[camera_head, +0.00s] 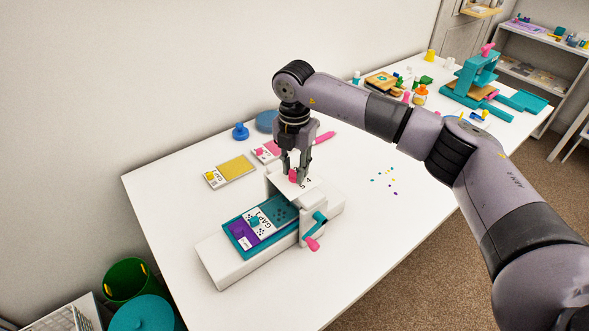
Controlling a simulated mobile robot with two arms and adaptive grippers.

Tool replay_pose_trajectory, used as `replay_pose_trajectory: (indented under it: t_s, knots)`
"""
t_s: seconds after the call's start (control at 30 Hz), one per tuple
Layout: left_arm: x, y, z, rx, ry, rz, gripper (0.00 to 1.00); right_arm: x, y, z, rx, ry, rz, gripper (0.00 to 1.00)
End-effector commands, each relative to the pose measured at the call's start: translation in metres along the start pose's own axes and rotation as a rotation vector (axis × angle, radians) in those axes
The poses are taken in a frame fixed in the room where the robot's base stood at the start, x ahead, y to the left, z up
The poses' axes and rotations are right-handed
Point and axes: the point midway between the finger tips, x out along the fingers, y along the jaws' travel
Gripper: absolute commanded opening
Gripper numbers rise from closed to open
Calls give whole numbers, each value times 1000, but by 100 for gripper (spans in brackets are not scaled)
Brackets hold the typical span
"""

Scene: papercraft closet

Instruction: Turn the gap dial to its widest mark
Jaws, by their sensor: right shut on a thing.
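A white hand-cranked press (276,190) stands on the table, with a teal crank with a pink handle (313,243) on its side. A small pink dial knob (293,176) sits on its top; I take it for the gap dial. My right gripper (296,172) points down from above and is shut on this knob. The fingers partly hide the knob, and its marks are too small to read. A teal tray (237,240) with purple and white cards lies on the press bed, in front of the roller housing. My left gripper is not in view.
Cards with a yellow panel (237,167), a blue stamp (240,131) and a blue disc (267,121) lie behind the press. Small confetti (384,182) is scattered to the right. A teal lever press (472,77) stands at the far end. The table's front middle is clear.

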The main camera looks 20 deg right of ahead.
Motion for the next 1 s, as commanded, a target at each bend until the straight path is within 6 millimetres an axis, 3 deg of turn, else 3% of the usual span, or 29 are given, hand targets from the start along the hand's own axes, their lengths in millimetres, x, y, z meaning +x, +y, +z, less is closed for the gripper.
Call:
replay_pose_trajectory:
  t_s: [0.5,1.0]
  knots:
    - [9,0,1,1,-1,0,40,0,0,0,369,-2,2,0]
    - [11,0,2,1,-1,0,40,-1,1,0,456,-2,3,0]
